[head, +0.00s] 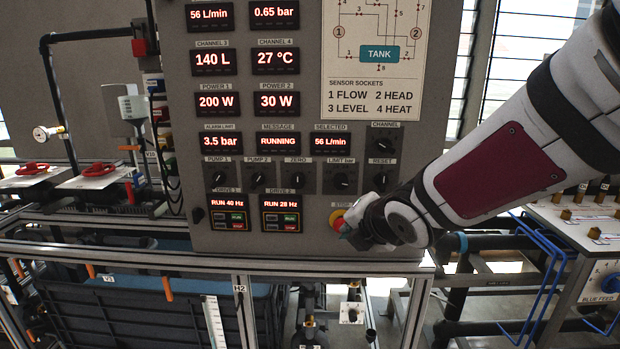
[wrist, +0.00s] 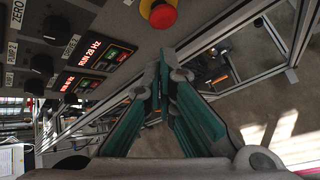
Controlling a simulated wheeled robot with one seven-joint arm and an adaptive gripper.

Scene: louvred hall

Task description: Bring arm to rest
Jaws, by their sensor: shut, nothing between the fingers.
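My arm reaches in from the right in the head view, a white and dark arm with a maroon panel. My gripper (head: 346,232) is in front of the lower right of the grey control panel (head: 215,130), close to the red stop button (head: 337,219), which it partly hides. In the wrist view my gripper (wrist: 164,68) shows green-lined fingers meeting at the tips, shut and empty. The red stop button with its yellow ring (wrist: 163,13) lies just beyond the fingertips. I cannot tell from these views whether the fingers touch it.
Black knobs (head: 342,180) and drive displays (head: 226,217) sit beside my gripper on the panel. A metal frame rail (head: 300,264) runs below. Blue hoses (head: 545,285) and a socket board (head: 585,225) are at the right.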

